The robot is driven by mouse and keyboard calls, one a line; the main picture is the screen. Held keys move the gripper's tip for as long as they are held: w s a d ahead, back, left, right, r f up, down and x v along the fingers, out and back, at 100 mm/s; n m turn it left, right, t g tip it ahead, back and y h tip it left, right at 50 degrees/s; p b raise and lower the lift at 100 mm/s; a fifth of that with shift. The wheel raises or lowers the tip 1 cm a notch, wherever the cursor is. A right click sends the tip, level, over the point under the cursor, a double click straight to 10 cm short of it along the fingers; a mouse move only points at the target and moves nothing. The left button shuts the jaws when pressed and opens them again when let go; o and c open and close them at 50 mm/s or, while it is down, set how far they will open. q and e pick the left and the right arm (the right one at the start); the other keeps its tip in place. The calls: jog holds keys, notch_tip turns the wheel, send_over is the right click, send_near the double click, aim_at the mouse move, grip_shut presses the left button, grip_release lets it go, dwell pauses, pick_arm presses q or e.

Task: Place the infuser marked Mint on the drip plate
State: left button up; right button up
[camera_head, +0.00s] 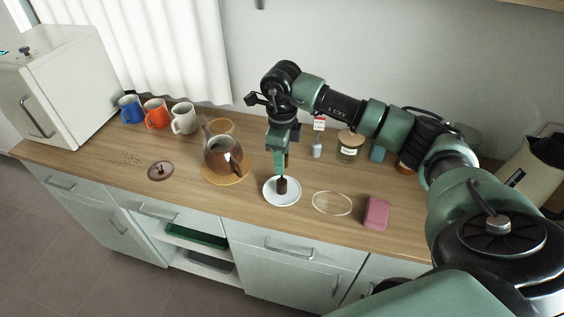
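A small dark brown infuser (282,187) is at the middle of the round white drip plate (270,199). I cannot read any marking on it, and I cannot tell whether it touches the plate. My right gripper (282,176) points straight down over the plate, its fingers close together on the infuser's top. Another small item with a red-and-white tag (319,124) stands near the wall, behind my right arm; its writing is too small to read. My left gripper is not in view.
A brown glass teapot (222,160) stands left of the plate, with its lid (160,171) farther left. A clear disc (332,203) and a pink sponge (376,213) lie right of the plate. Several mugs (156,113) and a labelled jar (349,147) stand at the back.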

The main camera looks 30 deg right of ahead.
notch_tip(320, 180, up, 11)
jog(key=shift+b, duration=1.1)
